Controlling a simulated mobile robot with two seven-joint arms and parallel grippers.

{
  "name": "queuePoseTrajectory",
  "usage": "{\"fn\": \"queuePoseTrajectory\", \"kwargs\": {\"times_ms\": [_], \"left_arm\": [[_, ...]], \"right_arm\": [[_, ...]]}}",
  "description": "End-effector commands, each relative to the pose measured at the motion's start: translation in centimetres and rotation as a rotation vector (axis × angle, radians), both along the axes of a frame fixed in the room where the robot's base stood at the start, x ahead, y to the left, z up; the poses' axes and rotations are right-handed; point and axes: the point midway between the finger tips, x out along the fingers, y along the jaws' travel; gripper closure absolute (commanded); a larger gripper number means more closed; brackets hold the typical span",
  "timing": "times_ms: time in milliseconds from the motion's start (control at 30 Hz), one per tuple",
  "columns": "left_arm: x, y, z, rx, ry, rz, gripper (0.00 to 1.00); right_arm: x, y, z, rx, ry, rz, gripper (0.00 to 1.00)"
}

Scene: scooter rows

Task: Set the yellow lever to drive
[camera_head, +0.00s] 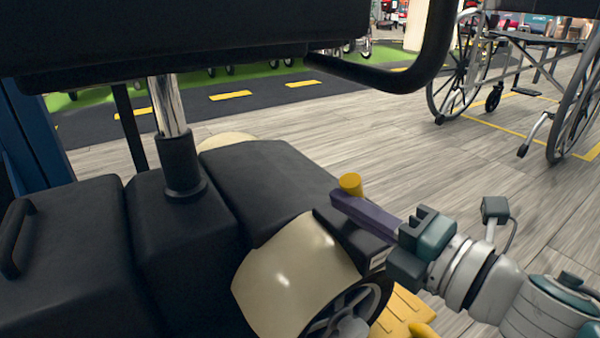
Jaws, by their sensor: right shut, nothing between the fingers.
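The yellow lever (350,183) shows as a short yellow knob near the rear wheel of the scooter, at the edge of its black body (265,180). My right gripper (340,200) comes in from the lower right, its purple fingers shut with nothing between them. The fingertips lie right at the lever, just below the knob in the picture; I cannot tell whether they touch it. The fingers hide the lower part of the lever, so its setting cannot be read. My left gripper is out of view.
The scooter's black seat (190,40) and curved armrest (425,60) hang over the top of the view, on a chrome post (169,105). A cream fender (295,280) covers the wheel below the lever. A wheelchair (520,80) stands at the back right. Wooden floor between is clear.

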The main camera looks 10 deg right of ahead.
Motion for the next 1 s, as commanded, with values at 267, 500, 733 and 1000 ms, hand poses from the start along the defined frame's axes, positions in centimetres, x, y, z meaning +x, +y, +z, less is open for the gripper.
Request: {"fn": "queuePoseTrajectory", "kwargs": {"times_ms": [267, 500, 733, 1000], "left_arm": [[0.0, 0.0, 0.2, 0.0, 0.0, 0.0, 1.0], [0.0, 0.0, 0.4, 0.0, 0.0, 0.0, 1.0], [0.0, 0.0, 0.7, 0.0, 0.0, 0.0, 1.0], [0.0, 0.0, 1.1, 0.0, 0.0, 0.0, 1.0]], "right_arm": [[0.1, -0.3, 0.2, 0.044, 0.017, 0.0, 1.0], [0.2, -0.6, 0.4, 0.097, 0.035, -0.002, 1.0], [0.5, -1.1, 0.8, 0.203, 0.073, -0.002, 1.0], [0.8, -2.1, 1.2, 0.397, 0.144, -0.001, 1.0]]}}
